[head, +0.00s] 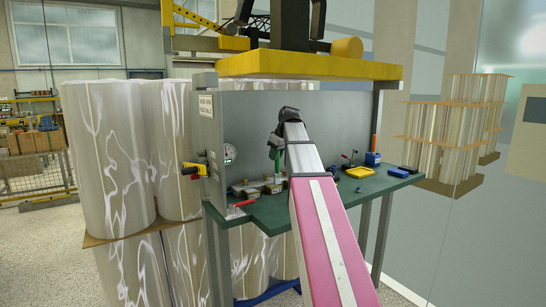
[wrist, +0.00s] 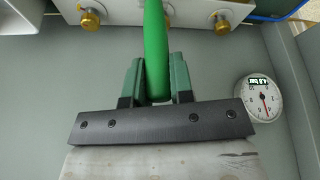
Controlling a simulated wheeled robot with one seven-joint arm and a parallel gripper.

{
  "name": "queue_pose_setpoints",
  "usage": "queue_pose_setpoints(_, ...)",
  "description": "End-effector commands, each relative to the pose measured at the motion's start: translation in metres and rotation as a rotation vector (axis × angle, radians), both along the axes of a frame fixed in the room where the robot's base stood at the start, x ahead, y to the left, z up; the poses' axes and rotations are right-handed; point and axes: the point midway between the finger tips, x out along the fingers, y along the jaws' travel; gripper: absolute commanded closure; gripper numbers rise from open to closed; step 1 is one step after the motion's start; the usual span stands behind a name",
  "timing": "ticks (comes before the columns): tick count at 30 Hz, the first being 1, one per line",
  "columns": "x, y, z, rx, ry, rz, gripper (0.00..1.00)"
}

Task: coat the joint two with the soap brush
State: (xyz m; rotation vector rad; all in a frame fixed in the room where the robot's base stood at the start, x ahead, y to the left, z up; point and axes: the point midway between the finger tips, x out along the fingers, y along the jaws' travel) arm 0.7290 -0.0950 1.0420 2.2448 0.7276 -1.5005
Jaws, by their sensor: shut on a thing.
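My gripper (wrist: 157,66) is shut on the green handle of the soap brush (wrist: 154,35) in the wrist view. The brush's far end runs out of the top of that picture, so its bristles are hidden. A pale block there carries brass joints: one at the left (wrist: 90,19), one at the right (wrist: 222,22), and a middle one (wrist: 167,11) partly behind the handle. No numbers are readable on them. In the head view my gripper (head: 277,152) is above the block with the joints (head: 258,188) on the green bench; I cannot tell whether the brush touches a joint.
A round gauge (head: 230,152) is on the grey back panel, also in the wrist view (wrist: 262,98). A red-handled lever (head: 241,204) lies at the bench's front left. A yellow tray (head: 359,171) and a blue box (head: 372,159) stand at the right. A yellow shelf (head: 315,66) is above.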

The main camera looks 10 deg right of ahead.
Motion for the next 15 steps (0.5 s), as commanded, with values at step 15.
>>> queue_pose_setpoints(15,0.001,0.0,0.016,0.001,-0.002,0.001,1.0)
